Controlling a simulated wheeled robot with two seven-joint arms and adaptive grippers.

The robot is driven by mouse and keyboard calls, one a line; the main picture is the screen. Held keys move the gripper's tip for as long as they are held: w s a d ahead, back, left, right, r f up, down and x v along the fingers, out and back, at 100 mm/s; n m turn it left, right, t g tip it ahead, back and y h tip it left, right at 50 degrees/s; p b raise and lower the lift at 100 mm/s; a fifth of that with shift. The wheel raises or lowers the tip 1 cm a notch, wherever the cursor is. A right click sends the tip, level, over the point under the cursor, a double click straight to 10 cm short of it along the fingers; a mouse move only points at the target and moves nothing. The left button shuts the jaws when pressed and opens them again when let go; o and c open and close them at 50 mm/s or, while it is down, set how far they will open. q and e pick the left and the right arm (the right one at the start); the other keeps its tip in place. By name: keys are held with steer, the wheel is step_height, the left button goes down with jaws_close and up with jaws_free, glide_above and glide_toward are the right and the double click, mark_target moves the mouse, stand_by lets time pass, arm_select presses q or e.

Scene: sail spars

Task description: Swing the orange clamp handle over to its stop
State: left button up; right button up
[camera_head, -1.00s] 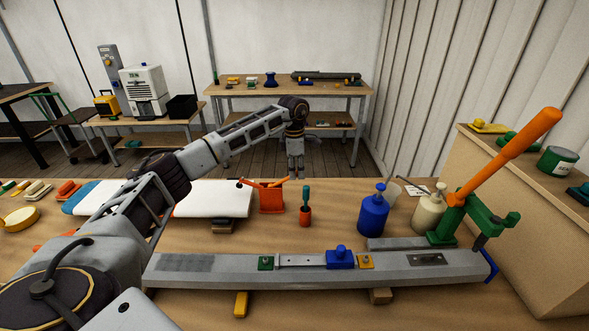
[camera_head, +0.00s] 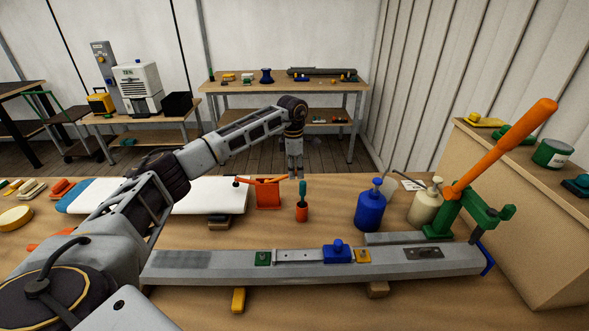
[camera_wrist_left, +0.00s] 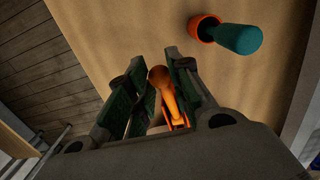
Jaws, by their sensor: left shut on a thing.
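A small orange clamp (camera_head: 268,195) stands on the bench, beside the white board. Its orange handle (camera_head: 277,181) slants up to the right, toward my left gripper (camera_head: 296,177). In the left wrist view the handle (camera_wrist_left: 168,97), with a rounded end, lies between the dark green finger pads of my left gripper (camera_wrist_left: 158,82). The gripper is shut on it; the handle's lower part is partly hidden by the gripper body. A larger green clamp (camera_head: 447,217) with a long raised orange handle (camera_head: 500,150) stands at the right end of the grey spar. My right gripper is not in view.
A teal-handled tool (camera_head: 302,191) in an orange cup stands just right of the small clamp. A blue bottle (camera_head: 371,210) and a cream bottle (camera_head: 425,206) stand farther right. The grey spar (camera_head: 205,264) crosses the front; a white board (camera_head: 210,196) lies left.

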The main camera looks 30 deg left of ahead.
arm_select(q)
steer(key=shift+w+d+f, duration=0.15)
steer(key=shift+d+f, duration=0.15)
steer(key=shift+f, duration=0.5)
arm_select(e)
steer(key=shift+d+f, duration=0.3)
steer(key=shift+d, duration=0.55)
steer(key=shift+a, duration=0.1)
arm_select(q)
steer(key=shift+f+b, duration=0.15)
steer(key=shift+b, duration=0.15)
steer(key=shift+d+f, duration=0.1)
steer(key=shift+f, duration=0.4)
steer(key=shift+f+b, duration=0.35)
steer(key=shift+b, duration=0.05)
steer(key=shift+d+f, duration=0.1)
steer(key=shift+f, duration=0.05)
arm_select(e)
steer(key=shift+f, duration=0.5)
